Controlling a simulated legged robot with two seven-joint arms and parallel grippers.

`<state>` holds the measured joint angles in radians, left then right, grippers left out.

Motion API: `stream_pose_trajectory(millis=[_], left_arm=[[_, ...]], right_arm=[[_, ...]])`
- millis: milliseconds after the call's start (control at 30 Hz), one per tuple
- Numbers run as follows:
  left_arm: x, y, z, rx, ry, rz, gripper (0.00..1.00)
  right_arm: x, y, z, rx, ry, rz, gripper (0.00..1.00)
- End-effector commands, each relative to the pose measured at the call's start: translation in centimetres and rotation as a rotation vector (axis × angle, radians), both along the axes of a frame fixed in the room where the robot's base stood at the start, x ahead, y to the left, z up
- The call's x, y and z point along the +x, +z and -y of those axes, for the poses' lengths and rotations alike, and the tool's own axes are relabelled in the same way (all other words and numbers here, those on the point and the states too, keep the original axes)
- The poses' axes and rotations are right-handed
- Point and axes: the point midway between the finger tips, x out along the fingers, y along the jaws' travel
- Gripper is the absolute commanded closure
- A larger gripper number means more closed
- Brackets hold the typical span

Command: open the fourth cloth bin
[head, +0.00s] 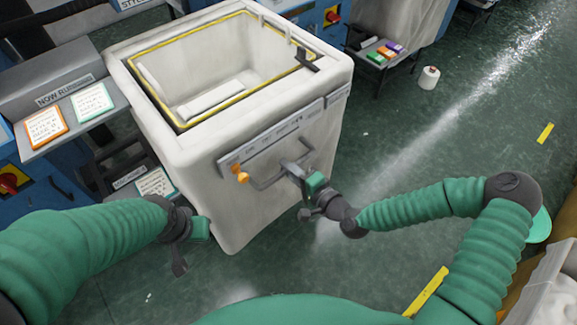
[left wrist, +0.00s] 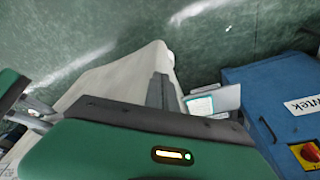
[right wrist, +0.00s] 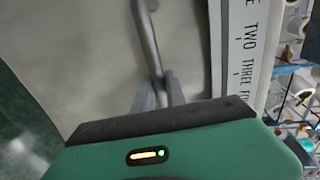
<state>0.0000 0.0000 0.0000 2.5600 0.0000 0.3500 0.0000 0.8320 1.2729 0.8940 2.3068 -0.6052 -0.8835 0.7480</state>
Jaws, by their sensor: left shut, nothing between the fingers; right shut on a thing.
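The pale cloth bin (head: 245,205) stands in the middle of the head view. Its top is open, with a yellow-edged rim (head: 185,37) and pale strips inside. A grey handle bar (head: 265,183) sits on its front, below a lettered strip (head: 235,157); an orange knob (head: 241,175) is at the left end. My right gripper (head: 293,168) is shut on the handle bar; the right wrist view shows its fingers (right wrist: 158,92) on the bar (right wrist: 147,40). My left gripper (head: 180,262) is shut and empty, left of the bin's lower front. Its fingers (left wrist: 160,92) also show in the left wrist view.
A grey shelf with cards (head: 92,102) and blue machines (head: 40,185) stand left of the bin. The green floor (head: 420,145) on the right is mostly clear.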

Motion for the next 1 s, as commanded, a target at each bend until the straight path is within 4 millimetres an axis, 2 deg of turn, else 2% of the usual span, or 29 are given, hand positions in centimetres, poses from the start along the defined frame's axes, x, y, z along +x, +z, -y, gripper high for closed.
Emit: stream_pose_trajectory(millis=[400,433,567,867,1000], left_arm=[[0.0,0.0,0.0,0.0,0.0,0.0,1.0],[0.0,0.0,0.0,0.0,0.0,0.0,1.0],[0.0,0.0,0.0,0.0,0.0,0.0,1.0],[0.0,0.0,0.0,0.0,0.0,0.0,1.0],[0.0,0.3,0.0,0.0,0.0,0.0,1.0]], right_arm=[[-0.2,-0.5,0.1,-0.001,0.002,-0.012,1.0],[-0.2,-0.5,0.1,-0.001,0.002,-0.012,0.8],[-0.2,-0.3,0.1,0.0,0.001,-0.009,0.63],[-0.2,-0.1,0.2,0.001,0.0,-0.002,0.62],[-1.2,0.3,1.1,0.001,-0.001,-0.002,0.62]])
